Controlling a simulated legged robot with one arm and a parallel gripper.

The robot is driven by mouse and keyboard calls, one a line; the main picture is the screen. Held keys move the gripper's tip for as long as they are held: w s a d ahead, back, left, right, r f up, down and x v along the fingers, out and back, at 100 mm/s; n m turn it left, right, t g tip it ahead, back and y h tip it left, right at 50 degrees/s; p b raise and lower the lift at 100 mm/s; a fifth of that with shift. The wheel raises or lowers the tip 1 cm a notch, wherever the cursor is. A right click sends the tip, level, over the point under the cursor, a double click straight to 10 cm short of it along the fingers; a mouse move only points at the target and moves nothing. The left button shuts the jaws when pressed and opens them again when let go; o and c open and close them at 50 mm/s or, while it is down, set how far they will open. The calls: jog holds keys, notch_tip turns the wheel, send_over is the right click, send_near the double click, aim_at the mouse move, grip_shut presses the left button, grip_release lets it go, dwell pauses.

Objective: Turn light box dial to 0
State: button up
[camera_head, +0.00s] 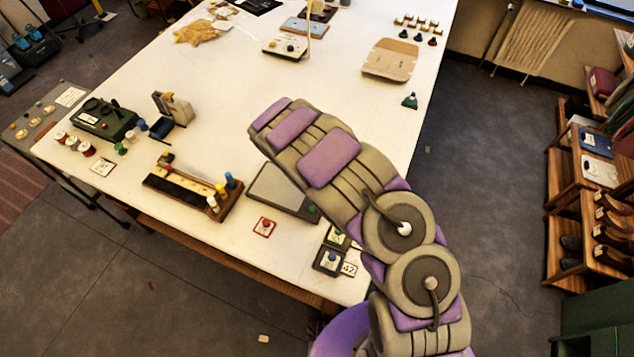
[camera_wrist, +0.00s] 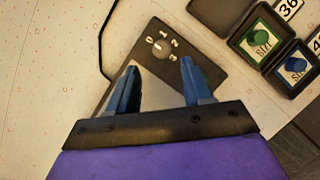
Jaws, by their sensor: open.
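The light box (camera_wrist: 205,80) is a dark grey slab with a pale panel, lying on the white table. Its dial (camera_wrist: 160,48) is a small round knob near one corner, with the marks 0, 1, 2 and 3 around it. I cannot tell clearly which mark it points to. My gripper (camera_wrist: 158,72) is open, its two blue fingers apart over the box. The dial shows between and just beyond the fingertips, and nothing is held. In the head view the light box (camera_head: 272,187) is partly covered by my arm, and the gripper and dial are hidden.
Green (camera_wrist: 258,42) and blue (camera_wrist: 294,65) knobs on dark square bases stand right of the box. A dark cable runs at its left.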

jog(key=v, duration=1.1)
jog(key=shift+a+b, duration=0.2)
jog(key=shift+b, duration=0.1)
jog(key=shift+w, duration=0.1)
jog(key=s+d+r+m+g+b, duration=0.1)
jog(key=s+d+r+m+b, duration=0.25)
jog(key=d, duration=0.35)
jog(key=s+d+r+m+g+b, duration=0.1)
jog(key=s+d+r+m+b, duration=0.2)
jog(key=s+d+m, duration=0.3)
jog(key=s+d+r+m+b, duration=0.3)
jog(key=d+m, duration=0.1)
jog(key=d, duration=0.4)
jog(key=s+d+f+m+g+y+b, duration=0.1)
jog(key=s+m+b, duration=0.3)
jog(key=s, duration=0.8)
jog(key=s+d+f+m+y+b, duration=0.1)
jog(key=s+f+m+y+b, duration=0.2)
jog(key=s, duration=0.9)
jog(key=m+b, duration=0.1)
jog(key=m, duration=0.1)
jog(key=shift+s+d+f+m+g, duration=0.2)
jog(key=shift+s+f+m+g, duration=0.05)
jog(key=shift+f+m+g, duration=0.15)
